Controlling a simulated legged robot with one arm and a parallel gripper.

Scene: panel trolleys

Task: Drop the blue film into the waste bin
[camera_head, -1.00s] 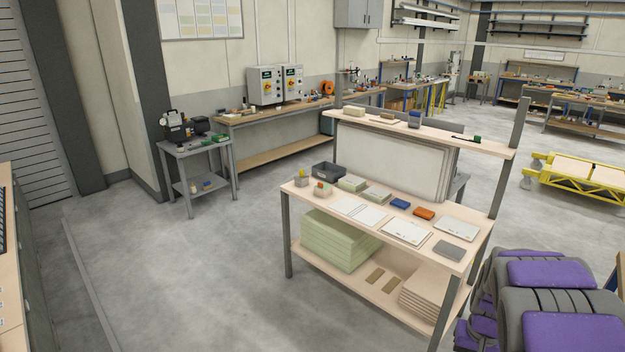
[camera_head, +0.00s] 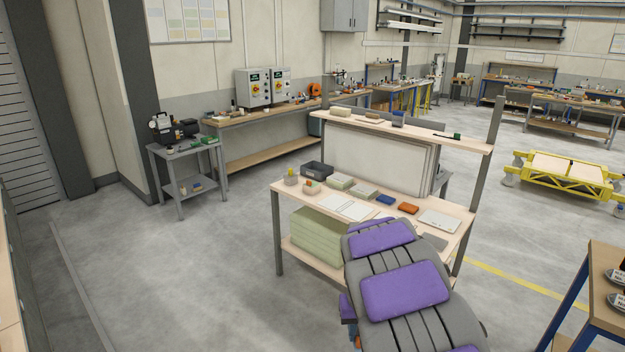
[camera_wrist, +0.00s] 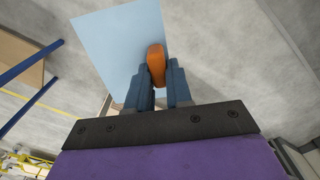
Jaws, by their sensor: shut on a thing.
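The blue film (camera_wrist: 108,45) is a flat, pale blue sheet in the wrist view. My gripper (camera_wrist: 157,72) has dark blue fingers and is shut on it near the sheet's right edge. An orange piece (camera_wrist: 156,58) shows between the fingertips; I cannot tell what it is. The sheet hangs out to the left of the fingers, over the grey floor. In the head view my purple and grey arm covers the lower middle, and the film is not visible there. I cannot pick out a waste bin for certain in either view.
A workbench (camera_head: 292,188) with papers, small boxes and a dark tray (camera_head: 316,170) stands just beyond my arm. A small grey table (camera_head: 187,150) stands at the left wall. A yellow trolley (camera_head: 563,176) is at right. Open floor (camera_head: 190,270) lies at left.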

